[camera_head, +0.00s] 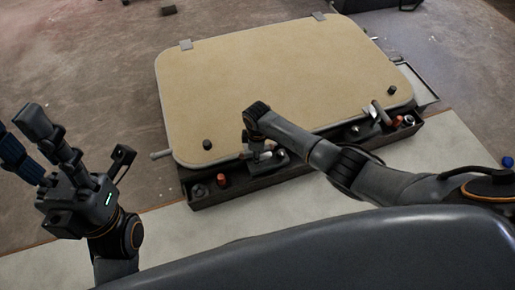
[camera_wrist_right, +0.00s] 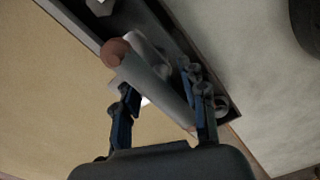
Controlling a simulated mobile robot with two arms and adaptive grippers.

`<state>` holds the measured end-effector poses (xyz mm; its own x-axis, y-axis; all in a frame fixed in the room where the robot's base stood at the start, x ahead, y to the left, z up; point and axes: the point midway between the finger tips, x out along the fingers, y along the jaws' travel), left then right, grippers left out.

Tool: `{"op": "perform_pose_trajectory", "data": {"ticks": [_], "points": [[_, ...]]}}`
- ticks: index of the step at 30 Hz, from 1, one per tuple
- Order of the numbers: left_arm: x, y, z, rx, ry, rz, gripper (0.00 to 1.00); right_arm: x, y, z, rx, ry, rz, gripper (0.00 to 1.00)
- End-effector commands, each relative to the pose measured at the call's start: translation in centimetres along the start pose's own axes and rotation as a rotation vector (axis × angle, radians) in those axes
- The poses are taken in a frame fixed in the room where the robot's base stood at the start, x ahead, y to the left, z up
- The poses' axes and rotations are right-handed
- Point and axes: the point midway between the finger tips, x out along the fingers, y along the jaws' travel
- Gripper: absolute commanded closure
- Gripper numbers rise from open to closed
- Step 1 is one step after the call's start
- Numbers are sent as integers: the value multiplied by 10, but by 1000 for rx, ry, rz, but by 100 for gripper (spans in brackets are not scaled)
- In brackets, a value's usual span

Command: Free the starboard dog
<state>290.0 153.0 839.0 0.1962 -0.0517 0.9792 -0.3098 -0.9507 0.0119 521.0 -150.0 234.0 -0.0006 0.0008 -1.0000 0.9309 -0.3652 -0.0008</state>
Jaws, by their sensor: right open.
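A tan hatch panel (camera_head: 280,80) lies flat with a dark narrow tray (camera_head: 240,195) along its near edge. One dog with a pale lever (camera_head: 378,112) stands at the panel's right near corner, clear of my grippers. My right gripper (camera_head: 258,148) is low over the other dog, left of centre on the near edge; my arm partly hides it. In the right wrist view a grey lever (camera_wrist_right: 160,85) with a red-brown end (camera_wrist_right: 116,51) lies between the open fingers of that gripper (camera_wrist_right: 165,112); contact is unclear. My left gripper (camera_head: 25,135) is raised, open and empty at far left.
The tray holds small parts, including a red one (camera_head: 222,181) at left and an orange one (camera_head: 397,121) at right. Black knobs (camera_head: 207,144) and (camera_head: 391,90) rise from the panel. A pale bench surface (camera_head: 170,225) in front is mostly clear.

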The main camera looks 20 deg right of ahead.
Motion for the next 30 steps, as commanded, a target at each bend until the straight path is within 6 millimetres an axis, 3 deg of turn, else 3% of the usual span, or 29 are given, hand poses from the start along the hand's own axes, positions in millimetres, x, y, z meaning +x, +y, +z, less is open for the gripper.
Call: {"op": "perform_pose_trajectory", "data": {"ticks": [10,30], "points": [[0,0,0,0,-1,0,60,-36,-1,1,0,-3,-2,58],[0,0,1,0,-6,0,60,-40,-1,1,0,-4,-3,58]]}}
